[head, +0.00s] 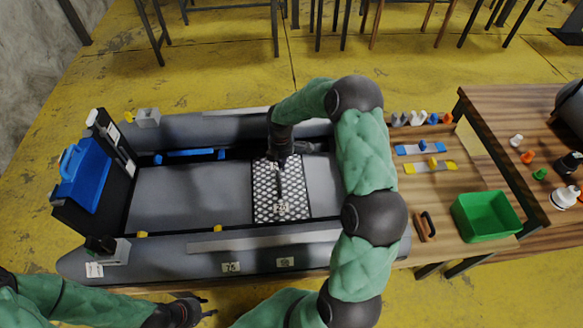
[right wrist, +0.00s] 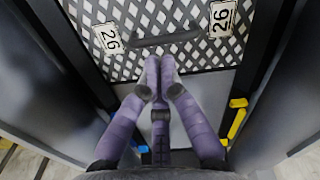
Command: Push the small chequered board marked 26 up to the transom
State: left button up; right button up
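The chequered board (head: 264,203) lies flat on the grey boat floor, with a tag reading 26 at its near end. The right wrist view shows the board (right wrist: 185,57) with two 26 tags and a dark bar-like handle. The dark transom (head: 76,221) stands at the boat's left end, with bare floor between it and the board. My left gripper (head: 209,306) is empty, fingers apart, outside the near tube.
A blue box-shaped part (head: 85,175) sits at the transom. Grey tubes (head: 170,257) border the floor, with blue and yellow clips along them. A wooden table (head: 440,215) at right holds a green bin (head: 487,216) and small parts.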

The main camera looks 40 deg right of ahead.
jog(key=d+m, duration=0.1)
jog(key=m, duration=0.6)
jog(key=s+d+f+m, duration=0.1)
jog(key=m, duration=0.7)
jog(key=s+f+m, duration=0.1)
jog(key=m, duration=0.6)
jog(key=shift+d+f, duration=0.2)
jog(key=shift+d, duration=0.2)
jog(key=shift+b, duration=0.3)
